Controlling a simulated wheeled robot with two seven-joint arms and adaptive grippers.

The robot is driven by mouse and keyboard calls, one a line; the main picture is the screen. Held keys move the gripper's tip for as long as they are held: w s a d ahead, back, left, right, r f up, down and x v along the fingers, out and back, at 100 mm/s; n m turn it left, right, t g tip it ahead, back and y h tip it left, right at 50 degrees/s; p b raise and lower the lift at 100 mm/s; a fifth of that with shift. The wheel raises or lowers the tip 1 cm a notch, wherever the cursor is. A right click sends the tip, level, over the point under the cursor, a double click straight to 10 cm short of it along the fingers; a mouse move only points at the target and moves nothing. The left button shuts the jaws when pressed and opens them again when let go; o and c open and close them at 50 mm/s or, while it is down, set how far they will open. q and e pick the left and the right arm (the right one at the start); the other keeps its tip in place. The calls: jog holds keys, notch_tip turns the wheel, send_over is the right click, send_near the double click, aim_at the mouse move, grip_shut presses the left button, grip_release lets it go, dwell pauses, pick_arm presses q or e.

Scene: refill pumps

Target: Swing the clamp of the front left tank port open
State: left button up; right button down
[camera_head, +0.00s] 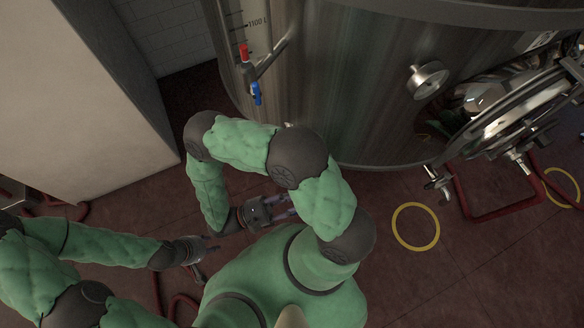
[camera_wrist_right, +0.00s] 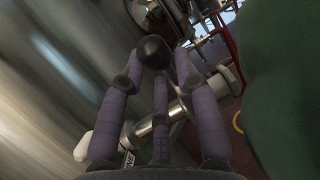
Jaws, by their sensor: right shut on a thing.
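A steel tank (camera_head: 350,90) fills the upper middle of the head view. My right gripper (camera_wrist_right: 155,62) is shut on a black ball-shaped knob (camera_wrist_right: 154,50) between its purple fingers in the right wrist view. Behind the fingers a silver pipe fitting (camera_wrist_right: 203,96) with a ring-like collar (camera_wrist_right: 145,128) runs across; I cannot tell whether this is the clamp of the front left port. In the head view my right gripper also shows (camera_head: 284,206), below the tank, and its knob is not visible. My left gripper (camera_head: 210,248) hangs lower left; its finger opening is unclear.
A valve with red and blue handles (camera_head: 250,75) is on the tank's left. A round hatch (camera_head: 520,110) stands out at right. A pale wall block (camera_head: 80,100) is at left. Yellow rings (camera_head: 397,228) and red hoses (camera_head: 465,200) mark the floor.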

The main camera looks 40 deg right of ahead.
jog(key=shift+f, duration=0.1)
jog(key=c, duration=1.2)
grip_release()
notch_tip(320, 180, up, 10)
jog(key=shift+r, duration=0.1)
